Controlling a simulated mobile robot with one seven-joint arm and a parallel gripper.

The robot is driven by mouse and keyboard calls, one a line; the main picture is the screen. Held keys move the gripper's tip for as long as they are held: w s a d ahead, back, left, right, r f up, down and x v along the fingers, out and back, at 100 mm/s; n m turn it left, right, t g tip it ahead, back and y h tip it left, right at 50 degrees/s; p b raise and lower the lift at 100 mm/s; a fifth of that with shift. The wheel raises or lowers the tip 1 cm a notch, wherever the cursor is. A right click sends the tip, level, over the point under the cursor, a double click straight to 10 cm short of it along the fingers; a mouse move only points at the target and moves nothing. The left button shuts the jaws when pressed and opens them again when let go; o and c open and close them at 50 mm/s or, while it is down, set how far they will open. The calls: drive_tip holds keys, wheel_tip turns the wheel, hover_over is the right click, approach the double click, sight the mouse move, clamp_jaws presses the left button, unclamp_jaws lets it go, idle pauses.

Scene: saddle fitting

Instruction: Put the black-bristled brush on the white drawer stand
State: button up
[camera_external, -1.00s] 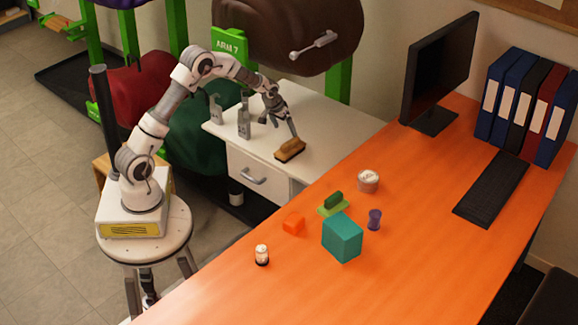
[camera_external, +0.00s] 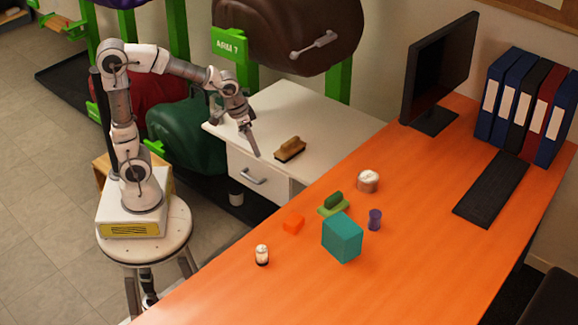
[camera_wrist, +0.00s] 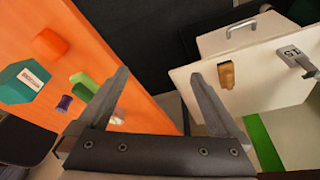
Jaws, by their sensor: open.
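The brush (camera_external: 290,151) has a wooden back and dark bristles. It rests on the top of the white drawer stand (camera_external: 330,125), near the front edge. It also shows in the wrist view (camera_wrist: 227,76) on the pale stand top (camera_wrist: 272,88), to the right of my fingers. My gripper (camera_external: 256,153) is to the left of the brush in the external view, apart from it. In the wrist view my two fingers (camera_wrist: 160,85) are spread with nothing between them. My arm hides part of the stand's left end.
The orange desk (camera_external: 420,190) holds a teal box (camera_external: 342,238), a green brush-like item (camera_external: 333,204), an orange block (camera_external: 293,224), a purple spool (camera_external: 374,219) and small jars. A grey metal item (camera_wrist: 292,56) stands on the stand. The stand top right of the brush is clear.

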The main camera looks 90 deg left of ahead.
drive_tip(key=s+d+r+m+t, duration=0.1)
drive_tip(key=s+d+r, duration=0.2)
drive_tip(key=s, duration=0.3)
drive_tip(key=s+d+r+m+t, duration=0.1)
drive_tip(key=s+d+r+m, duration=0.1)
drive_tip(key=s+d, duration=0.3)
drive_tip(key=shift+s+r+t+h, duration=0.3)
drive_tip(key=shift+s+r+h, duration=0.1)
drive_tip(key=shift+s, duration=0.85)
